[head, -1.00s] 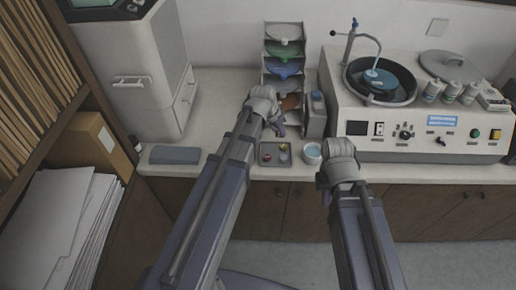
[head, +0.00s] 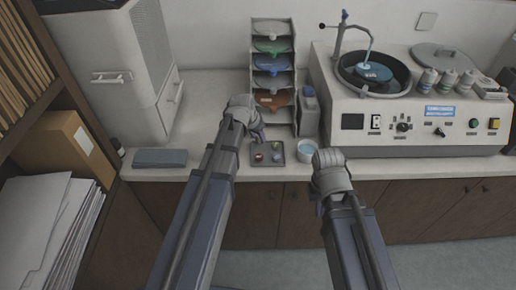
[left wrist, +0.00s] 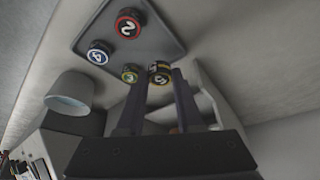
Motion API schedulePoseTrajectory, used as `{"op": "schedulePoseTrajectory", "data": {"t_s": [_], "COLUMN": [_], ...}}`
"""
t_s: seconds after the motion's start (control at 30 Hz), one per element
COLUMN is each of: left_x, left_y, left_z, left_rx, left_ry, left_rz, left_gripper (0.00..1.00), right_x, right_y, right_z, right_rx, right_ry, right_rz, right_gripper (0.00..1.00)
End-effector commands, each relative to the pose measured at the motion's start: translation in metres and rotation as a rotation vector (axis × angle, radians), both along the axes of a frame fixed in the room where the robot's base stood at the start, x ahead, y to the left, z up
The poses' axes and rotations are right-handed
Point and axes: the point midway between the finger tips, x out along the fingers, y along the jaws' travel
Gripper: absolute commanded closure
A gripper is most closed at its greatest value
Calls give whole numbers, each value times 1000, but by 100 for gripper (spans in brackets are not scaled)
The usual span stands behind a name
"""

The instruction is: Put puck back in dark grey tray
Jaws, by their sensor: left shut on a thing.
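The dark grey tray (head: 268,164) lies on the counter near its front edge. In the left wrist view the tray (left wrist: 150,42) bears a red-rimmed puck (left wrist: 128,22) marked 2, a blue-rimmed puck (left wrist: 98,52) marked 4 and a green-yellow-rimmed puck (left wrist: 130,73). My left gripper (left wrist: 160,82) is shut on a yellow-and-black puck (left wrist: 160,70) by the tray's edge; I cannot tell whether this puck touches the tray. In the head view my left gripper (head: 258,132) is just behind the tray. My right gripper (head: 320,207) is mostly hidden beneath its wrist.
A rack of coloured trays (head: 272,60) stands behind my left gripper, with a grey bottle (head: 308,110) beside it. A white cup (head: 307,150) is right of the tray. A polishing machine (head: 420,125) fills the right side. A grey-blue slab (head: 160,158) lies at left.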

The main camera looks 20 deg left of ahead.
Motion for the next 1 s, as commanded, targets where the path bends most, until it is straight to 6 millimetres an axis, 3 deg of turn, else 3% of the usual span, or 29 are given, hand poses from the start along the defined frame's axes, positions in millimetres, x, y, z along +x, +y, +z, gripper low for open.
{"op": "schedulePoseTrajectory", "data": {"t_s": [0.17,0.43,0.87,0.9,1.0], "left_x": [0,0,0,0,0], "left_y": [0,0,0,0,0], "left_z": [-6,-37,-40,-40,-39], "left_rx": [0,0,0,0,0], "left_ry": [0,0,0,0,0], "left_rz": [0,0,0,0,0], "left_gripper": [100,100,100,64,52], "right_x": [0,0,0,0,0], "right_y": [0,0,0,0,0], "right_z": [-6,-37,-40,-40,-39], "right_rx": [0,0,0,0,0], "right_ry": [0,0,0,0,0], "right_rz": [0,0,0,0,0], "right_gripper": [100,100,100,100,100]}}
